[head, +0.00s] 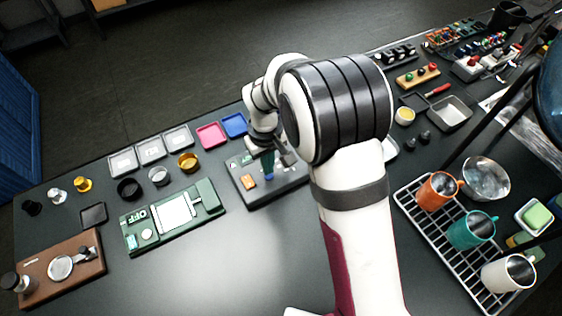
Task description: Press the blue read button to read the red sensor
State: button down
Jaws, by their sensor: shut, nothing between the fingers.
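My gripper (270,152) is shut and empty. It points down over the grey board (285,190) in the middle of the table, partly hidden by my own arm. A small blue-teal piece (268,166) shows right at the fingertips; I cannot tell whether it is the blue read button or whether the fingers touch it. An orange block (249,181) sits on the board's left part, with a small green piece behind it. I cannot make out the red sensor; my arm hides part of the board.
A green device (205,194) marked OFF lies left of the board. Pink (211,135) and blue (234,125) trays lie behind, beside white labelled trays. A rack (410,205) with mugs stands at right. A brown board (90,250) lies front left. The front middle table is clear.

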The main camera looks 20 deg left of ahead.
jog(key=shift+f, duration=0.1)
jog(key=shift+f, duration=0.8)
jog(key=shift+r, duration=2.2)
notch_tip(320, 180, up, 6)
